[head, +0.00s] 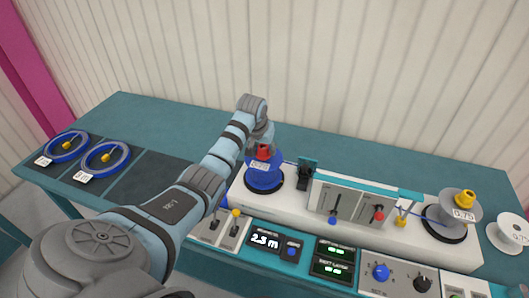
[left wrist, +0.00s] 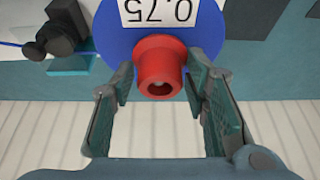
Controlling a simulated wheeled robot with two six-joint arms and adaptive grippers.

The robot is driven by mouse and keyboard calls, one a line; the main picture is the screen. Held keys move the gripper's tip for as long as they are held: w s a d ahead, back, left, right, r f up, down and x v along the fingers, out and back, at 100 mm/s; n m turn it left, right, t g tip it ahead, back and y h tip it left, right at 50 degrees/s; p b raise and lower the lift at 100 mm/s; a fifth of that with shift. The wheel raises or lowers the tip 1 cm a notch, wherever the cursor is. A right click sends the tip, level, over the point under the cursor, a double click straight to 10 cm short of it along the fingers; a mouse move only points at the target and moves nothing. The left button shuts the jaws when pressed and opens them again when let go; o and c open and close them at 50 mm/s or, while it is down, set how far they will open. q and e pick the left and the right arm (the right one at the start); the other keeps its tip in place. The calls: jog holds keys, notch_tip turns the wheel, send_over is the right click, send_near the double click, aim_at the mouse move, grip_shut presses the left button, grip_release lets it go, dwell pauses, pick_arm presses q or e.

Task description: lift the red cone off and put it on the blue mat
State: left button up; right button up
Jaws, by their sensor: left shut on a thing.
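The red cone (head: 264,151) sits on top of the blue reel (head: 262,180), at the left end of the white machine. In the left wrist view the cone (left wrist: 160,68) stands against the reel's face, beside a label reading 0.75. My left gripper (head: 262,143) is over the cone, and its two fingers (left wrist: 158,88) are shut on it from both sides. My right gripper is not in view.
A grey reel with a yellow cone (head: 465,198) stands at the machine's right end. A white reel (head: 512,230) lies farther right. Two blue reels (head: 66,146) lie on dark panels at the left. Levers and a control panel (head: 333,258) are in front. The table behind is clear.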

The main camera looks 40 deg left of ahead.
pick_arm(q)
notch_tip(320, 180, up, 20)
jog(key=shift+r+b, duration=0.1)
jog(key=shift+b, duration=0.45)
jog(key=o, duration=0.3)
jog(key=shift+w, duration=0.1)
jog(key=c, duration=0.3)
jog(key=shift+p, duration=0.55)
